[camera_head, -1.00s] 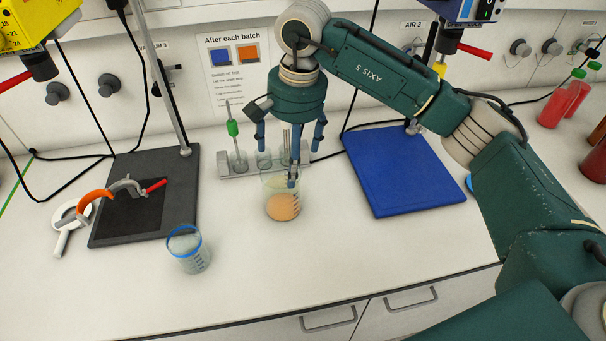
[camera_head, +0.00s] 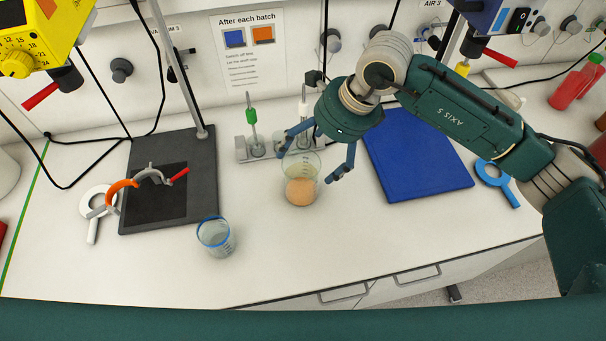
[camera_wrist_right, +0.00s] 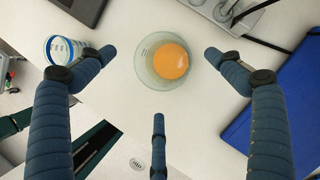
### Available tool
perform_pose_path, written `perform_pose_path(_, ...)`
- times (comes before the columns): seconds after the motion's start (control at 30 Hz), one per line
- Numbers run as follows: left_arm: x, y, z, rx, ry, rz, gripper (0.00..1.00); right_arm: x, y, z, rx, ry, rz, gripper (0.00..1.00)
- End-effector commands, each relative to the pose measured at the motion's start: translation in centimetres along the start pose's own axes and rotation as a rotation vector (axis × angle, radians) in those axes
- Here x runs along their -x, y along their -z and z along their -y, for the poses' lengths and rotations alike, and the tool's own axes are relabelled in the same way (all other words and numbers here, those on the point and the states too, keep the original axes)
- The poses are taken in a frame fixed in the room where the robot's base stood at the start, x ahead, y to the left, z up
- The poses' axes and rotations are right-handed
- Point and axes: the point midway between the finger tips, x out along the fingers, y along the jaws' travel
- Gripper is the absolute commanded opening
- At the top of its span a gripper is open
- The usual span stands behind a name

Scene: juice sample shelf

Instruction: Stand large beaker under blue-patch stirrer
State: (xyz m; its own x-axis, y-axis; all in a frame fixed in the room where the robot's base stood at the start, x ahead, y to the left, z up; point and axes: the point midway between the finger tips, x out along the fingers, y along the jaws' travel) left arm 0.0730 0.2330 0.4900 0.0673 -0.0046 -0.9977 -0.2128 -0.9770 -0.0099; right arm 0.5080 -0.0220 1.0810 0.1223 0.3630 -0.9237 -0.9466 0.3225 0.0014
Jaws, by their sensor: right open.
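A clear beaker with orange liquid (camera_head: 301,190) stands upright on the bench in front of a grey rack; it looks the larger of two. A smaller blue-rimmed beaker (camera_head: 216,240) stands front left. My right gripper (camera_head: 310,163) is open, tilted, with fingers spread around or above the orange-liquid beaker; contact is not clear. In the right wrist view this beaker (camera_wrist_right: 163,62) lies between the open fingers (camera_wrist_right: 160,75). A blue stirrer (camera_head: 490,20) hangs at upper right over a blue base plate (camera_head: 415,160). Its patch is not visible. My left gripper is out of view.
A yellow stirrer (camera_head: 40,40) with an orange patch hangs over a dark base plate (camera_head: 205,170) at left, where an orange ring clamp lies. The grey rack (camera_head: 242,152) is close behind the beaker. A blue ring tool (camera_head: 497,180) lies right of the blue plate.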

Motion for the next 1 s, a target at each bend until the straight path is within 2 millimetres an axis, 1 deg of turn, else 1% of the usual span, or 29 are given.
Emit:
perform_pose_path(0.07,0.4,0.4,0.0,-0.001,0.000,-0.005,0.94,-0.3,-0.1,0.0,0.000,0.000,0.001,0.91)
perform_pose_path(0.17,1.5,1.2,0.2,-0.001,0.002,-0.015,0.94,-1.1,0.0,0.0,0.000,-0.003,-0.002,0.91)
perform_pose_path(0.3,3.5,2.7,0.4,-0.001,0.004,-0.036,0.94,-3.1,0.2,0.2,-0.001,-0.004,-0.003,0.91)
perform_pose_path(0.37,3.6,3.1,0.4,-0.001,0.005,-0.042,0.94,-4.2,0.1,0.2,0.000,-0.003,-0.001,0.91)
perform_pose_path(0.5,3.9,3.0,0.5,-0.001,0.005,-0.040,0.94,-5.4,0.2,0.3,0.002,0.000,0.000,0.91)
perform_pose_path(0.7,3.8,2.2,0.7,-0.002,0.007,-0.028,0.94,-5.6,0.3,0.3,0.003,0.001,0.000,0.91)
perform_pose_path(0.73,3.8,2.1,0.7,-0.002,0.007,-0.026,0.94,-5.6,0.3,0.3,0.003,0.001,0.000,0.89)
perform_pose_path(0.77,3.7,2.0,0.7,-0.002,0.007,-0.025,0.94,-5.6,0.3,0.3,0.003,0.001,0.000,0.83)
perform_pose_path(0.8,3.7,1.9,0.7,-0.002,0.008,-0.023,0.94,-5.6,0.3,0.3,0.003,0.001,0.000,0.75)
perform_pose_path(0.97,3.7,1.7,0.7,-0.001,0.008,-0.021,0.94,-5.6,0.3,0.4,0.003,0.002,0.000,0.43)
perform_pose_path(1.0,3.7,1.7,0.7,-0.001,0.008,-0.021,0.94,-5.6,0.3,0.4,0.003,0.002,0.000,0.35)
